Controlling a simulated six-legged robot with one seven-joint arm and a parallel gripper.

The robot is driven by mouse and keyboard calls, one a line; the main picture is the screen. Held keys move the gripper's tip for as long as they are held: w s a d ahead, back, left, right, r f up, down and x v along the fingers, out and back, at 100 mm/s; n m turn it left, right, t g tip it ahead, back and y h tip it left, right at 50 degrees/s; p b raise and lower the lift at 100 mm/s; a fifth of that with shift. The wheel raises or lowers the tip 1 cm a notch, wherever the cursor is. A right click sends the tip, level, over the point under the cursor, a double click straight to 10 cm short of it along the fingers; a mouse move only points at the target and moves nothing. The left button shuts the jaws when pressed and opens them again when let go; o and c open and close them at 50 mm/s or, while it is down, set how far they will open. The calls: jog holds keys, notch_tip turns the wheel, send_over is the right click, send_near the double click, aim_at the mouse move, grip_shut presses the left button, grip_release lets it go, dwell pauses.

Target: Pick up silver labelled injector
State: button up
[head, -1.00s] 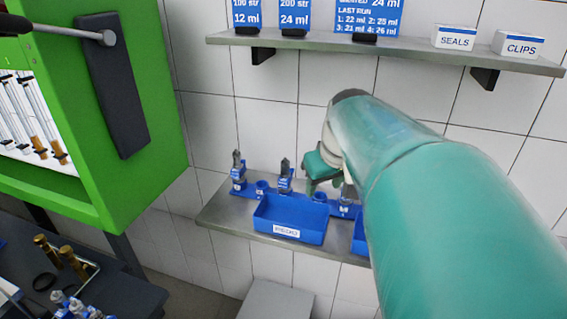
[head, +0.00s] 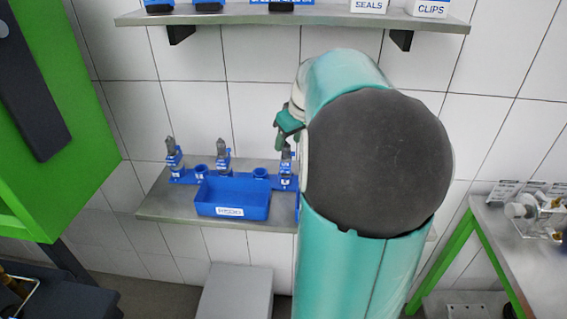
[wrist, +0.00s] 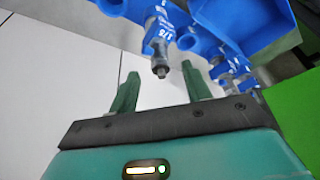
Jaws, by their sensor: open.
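Several grey injectors with blue labels stand upright in a blue rack (head: 184,179) on the lower shelf. In the head view one stands at the left (head: 173,157), one in the middle (head: 222,155), and one at the right (head: 286,163), close to my gripper and partly hidden by it. My gripper (head: 287,128) is above the right-hand injector. In the wrist view my gripper (wrist: 158,90) has its green fingers apart and nothing between them.
A blue bin (head: 232,204) with a white label sits in front of the rack. The upper shelf (head: 330,15) holds boxes. A green cabinet (head: 60,130) stands at the left and a bench (head: 490,240) at the right. My arm hides the shelf's right part.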

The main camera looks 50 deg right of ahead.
aim_at(287, 145)
jog(key=x, duration=0.3)
jog(key=shift+f, duration=0.3)
jog(key=shift+c, duration=0.5)
grip_shut()
jog(key=shift+r, duration=0.1)
